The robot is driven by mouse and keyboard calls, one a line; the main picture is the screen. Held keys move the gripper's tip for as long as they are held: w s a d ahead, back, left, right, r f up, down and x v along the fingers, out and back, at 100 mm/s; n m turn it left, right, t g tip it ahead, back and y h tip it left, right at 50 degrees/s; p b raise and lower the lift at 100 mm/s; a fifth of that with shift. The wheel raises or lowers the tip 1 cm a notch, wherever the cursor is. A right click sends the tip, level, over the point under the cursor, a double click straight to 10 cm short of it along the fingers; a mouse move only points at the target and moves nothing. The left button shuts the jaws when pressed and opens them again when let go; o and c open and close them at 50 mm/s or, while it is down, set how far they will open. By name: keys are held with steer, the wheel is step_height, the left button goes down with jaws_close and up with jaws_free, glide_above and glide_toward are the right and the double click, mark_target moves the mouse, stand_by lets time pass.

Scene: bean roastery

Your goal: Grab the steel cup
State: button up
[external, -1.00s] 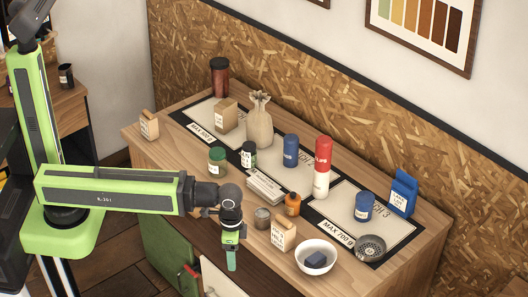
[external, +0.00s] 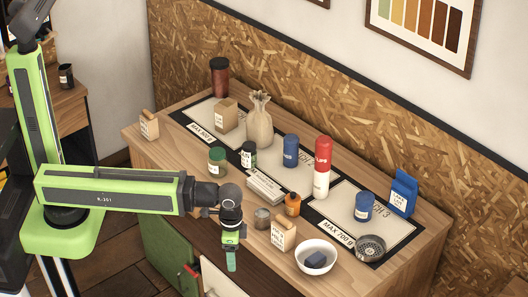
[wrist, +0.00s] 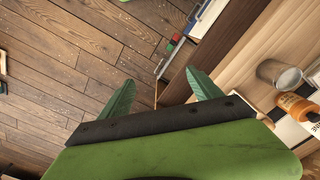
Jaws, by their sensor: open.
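The steel cup (external: 262,217) is a small grey metal cup standing upright near the front edge of the wooden counter, just left of an orange bottle. It also shows in the wrist view (wrist: 277,74) at the right. My gripper (external: 231,262) hangs in front of the counter's front edge, to the left of the cup and nearer the camera, apart from it. In the wrist view my gripper (wrist: 160,92) shows two green fingers spread apart with nothing between them; the floor and the cabinet front lie below.
A green-lidded jar (external: 217,160) stands behind left. An open drawer (external: 222,281) is below the counter.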

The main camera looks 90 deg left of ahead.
steer(key=w+m, duration=0.3)
steer(key=m, duration=0.8)
step_height(320, 180, up, 11)
steer(key=m+p, duration=1)
steer(key=p, duration=0.1)
glide_above(262, 214)
steer(key=d, duration=0.3)
steer(key=f+b, duration=1.8)
steer(key=shift+w+a, duration=0.1)
steer(key=shift+a, duration=0.1)
steer(key=shift+r, duration=0.2)
